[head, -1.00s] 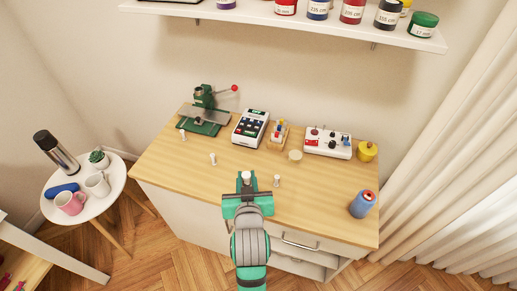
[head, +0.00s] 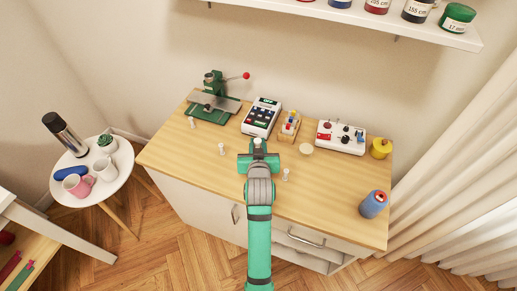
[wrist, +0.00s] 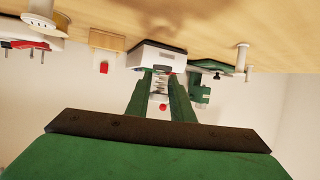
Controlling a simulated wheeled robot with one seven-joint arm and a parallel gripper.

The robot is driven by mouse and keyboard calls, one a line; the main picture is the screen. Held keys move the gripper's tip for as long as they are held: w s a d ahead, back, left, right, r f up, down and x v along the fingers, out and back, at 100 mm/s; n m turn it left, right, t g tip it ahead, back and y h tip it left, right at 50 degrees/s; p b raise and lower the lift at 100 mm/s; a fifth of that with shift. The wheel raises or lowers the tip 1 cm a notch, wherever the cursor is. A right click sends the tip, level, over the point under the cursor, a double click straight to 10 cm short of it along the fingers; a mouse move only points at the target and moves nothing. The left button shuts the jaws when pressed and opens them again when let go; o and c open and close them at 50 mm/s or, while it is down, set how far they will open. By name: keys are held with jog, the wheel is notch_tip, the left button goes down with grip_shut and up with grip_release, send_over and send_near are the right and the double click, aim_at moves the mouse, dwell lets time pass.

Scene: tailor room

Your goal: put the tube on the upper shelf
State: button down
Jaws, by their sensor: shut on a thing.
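My gripper (head: 258,157) is shut on a small pale tube (head: 257,142) above the wooden tabletop, near the middle of the cabinet. Only the tube's light top shows in the head view. In the wrist view, my two green fingers (wrist: 160,100) stand on either side of a pale, striped thing (wrist: 159,87); its details are unclear. The white wall shelf (head: 400,32) crosses the top of the head view, well above the tabletop, and its left part is cut off.
Several labelled jars (head: 457,18) stand on the shelf.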

aim_at(258, 143)
jog(key=shift+w+f, duration=1.2)
jog(key=shift+f, duration=0.05)
jog(key=shift+w+f, duration=0.1)
jog(key=shift+f, duration=1.6)
jog(key=shift+f, duration=0.15)
jog(key=c, duration=1.5)
grip_release()
jog(key=shift+c, duration=0.2)
jog(key=shift+r, duration=0.25)
jog(key=shift+o, duration=0.4)
jog(key=v, duration=1.1)
jog(key=shift+s, duration=0.4)
jog(key=shift+w, duration=0.1)
